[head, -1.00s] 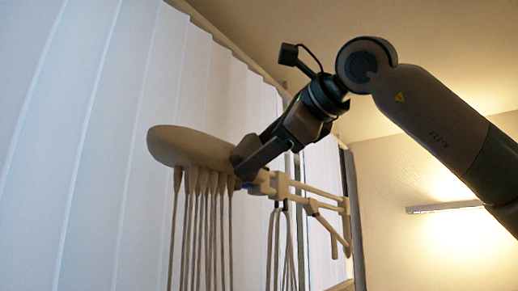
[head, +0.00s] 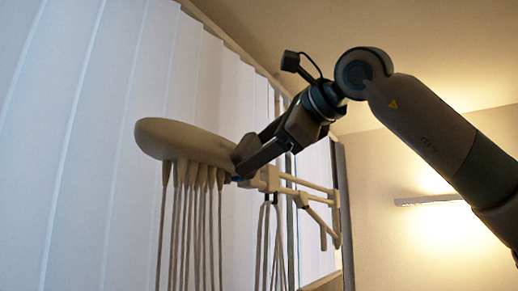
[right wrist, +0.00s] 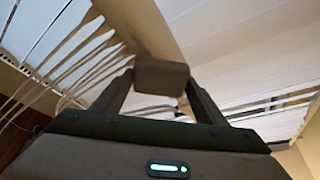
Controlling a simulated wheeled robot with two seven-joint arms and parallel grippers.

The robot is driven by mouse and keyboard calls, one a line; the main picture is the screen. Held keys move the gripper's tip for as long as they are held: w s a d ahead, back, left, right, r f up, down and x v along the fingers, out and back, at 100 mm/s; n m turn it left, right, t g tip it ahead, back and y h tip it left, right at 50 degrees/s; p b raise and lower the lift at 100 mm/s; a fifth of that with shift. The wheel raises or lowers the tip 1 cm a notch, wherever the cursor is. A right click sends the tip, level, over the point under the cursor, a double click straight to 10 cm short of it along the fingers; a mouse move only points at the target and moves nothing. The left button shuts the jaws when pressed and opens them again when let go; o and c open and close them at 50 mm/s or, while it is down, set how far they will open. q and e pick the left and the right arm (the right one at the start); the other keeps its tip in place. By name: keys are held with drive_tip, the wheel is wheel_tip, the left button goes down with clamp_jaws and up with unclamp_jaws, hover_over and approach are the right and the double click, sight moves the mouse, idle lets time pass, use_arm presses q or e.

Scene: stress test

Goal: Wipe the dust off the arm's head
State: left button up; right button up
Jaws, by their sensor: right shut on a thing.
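The arm's head (head: 172,137) is a pale beige, rounded, elongated piece at left centre of the head view. Several thin hoses hang from its underside. It joins a jointed beige arm (head: 315,190) on its right. My right gripper (head: 241,163) reaches down from the upper right to the head's right end. It is shut on a small grey-brown block (right wrist: 161,77), which sits between both fingers in the right wrist view. In the head view the block (head: 246,147) is at the head's right end; I cannot tell whether they touch. No dust can be made out. My left gripper is not in view.
Pale vertical blinds (head: 90,110) stand behind the head. A lit wall lamp (head: 430,199) is on the right wall. Looped hoses (head: 265,245) hang below the beige arm. The space left of the head looks free.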

sight(241, 149)
drive_tip(key=shift+a, duration=0.1)
drive_tip(key=shift+s+a+f+b, duration=0.1)
drive_tip(key=shift+s+a+b, duration=0.35)
drive_tip(key=shift+s, duration=0.2)
drive_tip(key=shift+s+a, duration=0.5)
drive_tip(key=shift+s, duration=0.3)
drive_tip(key=shift+b, duration=0.3)
drive_tip(key=shift+s+a, duration=0.3)
drive_tip(key=shift+s, duration=0.1)
drive_tip(key=shift+s+a+b, duration=0.5)
drive_tip(key=shift+s+a, duration=0.15)
drive_tip(key=shift+s, duration=0.25)
drive_tip(key=shift+s+a, duration=0.1)
drive_tip(key=shift+s, duration=0.05)
drive_tip(key=shift+s+a+b, duration=0.5)
drive_tip(key=shift+s+a, duration=0.4)
drive_tip(key=shift+s, duration=0.3)
drive_tip(key=shift+d, duration=0.1)
